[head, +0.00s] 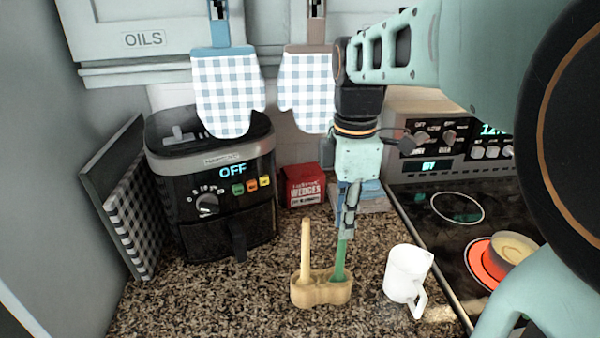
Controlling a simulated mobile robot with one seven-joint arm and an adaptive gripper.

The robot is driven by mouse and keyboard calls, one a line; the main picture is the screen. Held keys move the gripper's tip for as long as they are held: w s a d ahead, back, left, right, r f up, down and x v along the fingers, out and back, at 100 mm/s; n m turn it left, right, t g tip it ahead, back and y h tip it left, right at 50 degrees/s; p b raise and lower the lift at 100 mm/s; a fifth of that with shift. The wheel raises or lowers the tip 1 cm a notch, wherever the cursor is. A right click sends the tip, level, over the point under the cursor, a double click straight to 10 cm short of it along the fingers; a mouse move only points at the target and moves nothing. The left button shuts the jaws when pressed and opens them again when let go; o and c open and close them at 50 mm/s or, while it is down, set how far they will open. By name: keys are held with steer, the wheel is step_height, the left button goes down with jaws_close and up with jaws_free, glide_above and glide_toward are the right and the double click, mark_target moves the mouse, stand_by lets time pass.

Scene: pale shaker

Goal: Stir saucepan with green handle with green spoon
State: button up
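The green spoon (340,262) stands nearly upright in a wooden two-hole holder (306,295) on the granite counter. My gripper (347,226) points down at the top of the spoon's handle, and its fingers overlap the handle's upper end. The fingers are seen edge-on, so I cannot tell whether they are closed on it. A pan-like vessel (515,247) sits on the stove at the right, on or beside a glowing orange-red ring. My arm partly covers that area, and no green handle shows, so I cannot tell whether it is the saucepan.
A pale wooden utensil (305,245) stands in the holder's left hole. A white mug (407,275) is close on the right. An air fryer (210,190) and a red wedges box (303,185) stand behind. Checkered mitts (228,95) hang above. The stove (430,215) begins right of the mug.

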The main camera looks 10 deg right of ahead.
steer(key=shift+r, duration=0.15)
jaws_close()
step_height(320, 180, up, 6)
steer(key=p, duration=0.5)
steer(key=shift+s+f, duration=0.1)
steer(key=shift+f, duration=0.1)
